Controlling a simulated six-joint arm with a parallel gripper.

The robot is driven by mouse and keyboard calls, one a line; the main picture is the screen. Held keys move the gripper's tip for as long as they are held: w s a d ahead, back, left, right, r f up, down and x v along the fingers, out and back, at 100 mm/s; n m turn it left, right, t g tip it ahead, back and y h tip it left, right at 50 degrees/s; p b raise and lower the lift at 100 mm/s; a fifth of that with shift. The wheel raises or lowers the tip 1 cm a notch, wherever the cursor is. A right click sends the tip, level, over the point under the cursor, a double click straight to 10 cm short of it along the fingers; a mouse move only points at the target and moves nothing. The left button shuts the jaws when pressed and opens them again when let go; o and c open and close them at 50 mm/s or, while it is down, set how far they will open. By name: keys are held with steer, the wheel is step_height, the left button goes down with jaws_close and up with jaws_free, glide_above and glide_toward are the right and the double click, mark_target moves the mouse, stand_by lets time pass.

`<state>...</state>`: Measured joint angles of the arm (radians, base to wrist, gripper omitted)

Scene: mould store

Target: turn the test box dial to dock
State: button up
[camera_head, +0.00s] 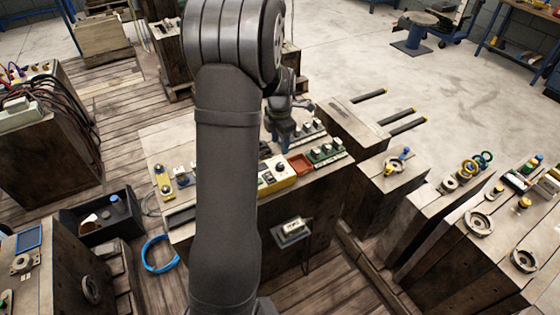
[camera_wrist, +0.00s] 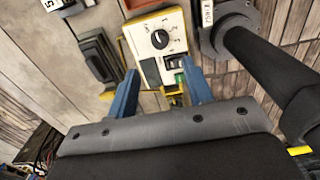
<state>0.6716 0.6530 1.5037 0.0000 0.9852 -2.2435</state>
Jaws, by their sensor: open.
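The test box is a yellow box (camera_head: 283,184) with a pale top panel, on the wooden bench block in the head view. In the wrist view the box (camera_wrist: 151,70) lies beyond my fingers, with a round black dial (camera_wrist: 159,39) on its white face. Marks ring the dial, but they are too small to read, so I cannot tell which position it points to. My gripper (camera_wrist: 160,68) is open, its two blue fingers apart and empty, with the dial past their tips. In the head view my gripper (camera_head: 284,138) hangs over the bench behind the box, partly hidden by my arm.
A red-orange tray (camera_head: 301,163) and a row of green-based switches (camera_head: 326,153) stand right of the box. A yellow plate with knobs (camera_head: 163,182) is at the bench's left. Dark bars project from the block behind.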

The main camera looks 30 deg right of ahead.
mark_target(280, 165)
step_height(280, 165, down, 9)
steer(key=shift+f, duration=0.15)
steer(key=c, duration=1)
